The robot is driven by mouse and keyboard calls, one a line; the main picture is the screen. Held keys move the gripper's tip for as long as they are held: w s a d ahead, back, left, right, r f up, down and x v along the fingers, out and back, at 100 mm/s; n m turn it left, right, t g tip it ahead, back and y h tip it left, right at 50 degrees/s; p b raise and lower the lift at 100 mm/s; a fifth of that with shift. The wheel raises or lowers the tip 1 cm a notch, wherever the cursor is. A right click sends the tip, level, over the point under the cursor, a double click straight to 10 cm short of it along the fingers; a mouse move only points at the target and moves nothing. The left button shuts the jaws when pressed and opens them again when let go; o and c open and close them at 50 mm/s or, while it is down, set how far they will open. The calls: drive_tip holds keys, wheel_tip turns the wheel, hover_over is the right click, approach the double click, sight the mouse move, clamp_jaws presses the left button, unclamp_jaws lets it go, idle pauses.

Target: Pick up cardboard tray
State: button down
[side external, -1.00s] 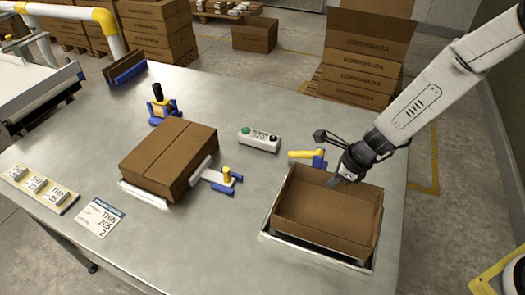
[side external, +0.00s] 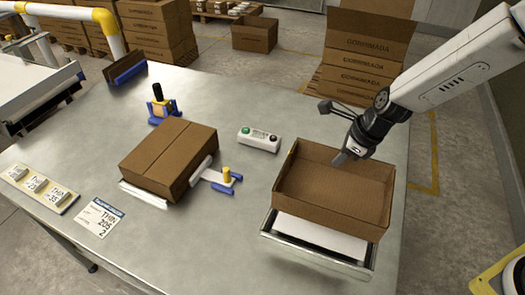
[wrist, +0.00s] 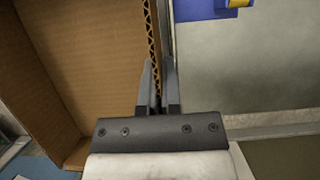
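The cardboard tray (side external: 335,208) is an open, shallow brown box, raised above a metal-framed platform with a white top (side external: 318,240). My gripper (side external: 348,155) is at the tray's far wall. In the wrist view my gripper (wrist: 160,85) has its two fingers close together, one on each side of the tray's corrugated wall edge, and the tray's inside (wrist: 85,70) fills the left. The fingertips inside the tray are partly hidden in the side view.
A closed carton (side external: 170,160) sits in a fixture at the table's middle. A button box (side external: 260,139) stands left of the tray. A blue and yellow clamp (side external: 162,107) is farther back. Stacked cartons (side external: 362,60) stand on the floor behind the table. Bare tabletop lies left of the platform.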

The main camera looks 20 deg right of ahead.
drive_tip(key=shift+r, duration=0.35)
